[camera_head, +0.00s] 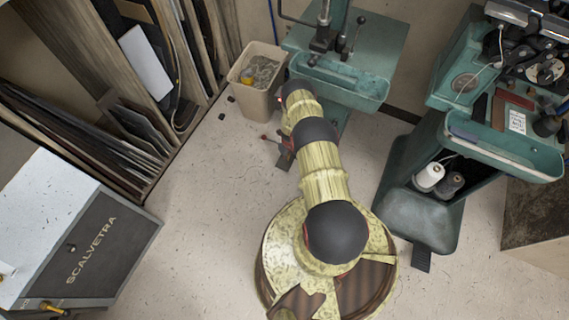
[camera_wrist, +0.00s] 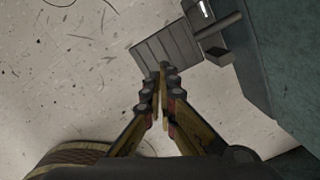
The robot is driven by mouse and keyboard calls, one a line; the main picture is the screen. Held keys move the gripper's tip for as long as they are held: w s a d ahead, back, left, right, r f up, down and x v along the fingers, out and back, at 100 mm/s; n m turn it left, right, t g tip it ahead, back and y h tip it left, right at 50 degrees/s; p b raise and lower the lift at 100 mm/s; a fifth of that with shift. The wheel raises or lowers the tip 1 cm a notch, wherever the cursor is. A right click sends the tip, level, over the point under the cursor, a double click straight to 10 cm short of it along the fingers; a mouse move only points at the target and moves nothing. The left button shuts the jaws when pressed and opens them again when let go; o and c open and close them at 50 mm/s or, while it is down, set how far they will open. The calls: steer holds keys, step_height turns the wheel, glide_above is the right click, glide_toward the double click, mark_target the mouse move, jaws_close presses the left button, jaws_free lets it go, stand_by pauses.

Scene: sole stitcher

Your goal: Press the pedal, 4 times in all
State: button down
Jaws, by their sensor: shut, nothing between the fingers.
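The pedal (camera_wrist: 172,48) is a grey ribbed plate in the wrist view. It joins a metal bar at the side of a green machine base. My gripper (camera_wrist: 160,72) is shut and empty, its fingertips over the pedal's lower edge in that picture. I cannot tell whether they touch it. In the head view the pedal (camera_head: 285,161) is a small dark plate at the foot of the green machine (camera_head: 340,82), beside my arm. My arm hides much of the area there.
A beige waste bin (camera_head: 257,85) stands left of the machine. A second green machine (camera_head: 430,190) with thread spools and its own dark pedal (camera_head: 422,258) is at the right. A shelf rack and a dark SCALVETRA cabinet (camera_head: 90,245) are at the left. Floor between is mostly clear.

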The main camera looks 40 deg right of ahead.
mark_target(285, 163)
steer(key=f+b, duration=0.1)
steer(key=f, duration=0.1)
steer(key=f+b, duration=0.1)
steer(key=f, duration=0.1)
steer(key=f+b, duration=0.1)
steer(key=f, duration=0.1)
steer(key=shift+w+f, duration=0.1)
steer(key=shift+w, duration=0.2)
steer(key=shift+f, duration=0.1)
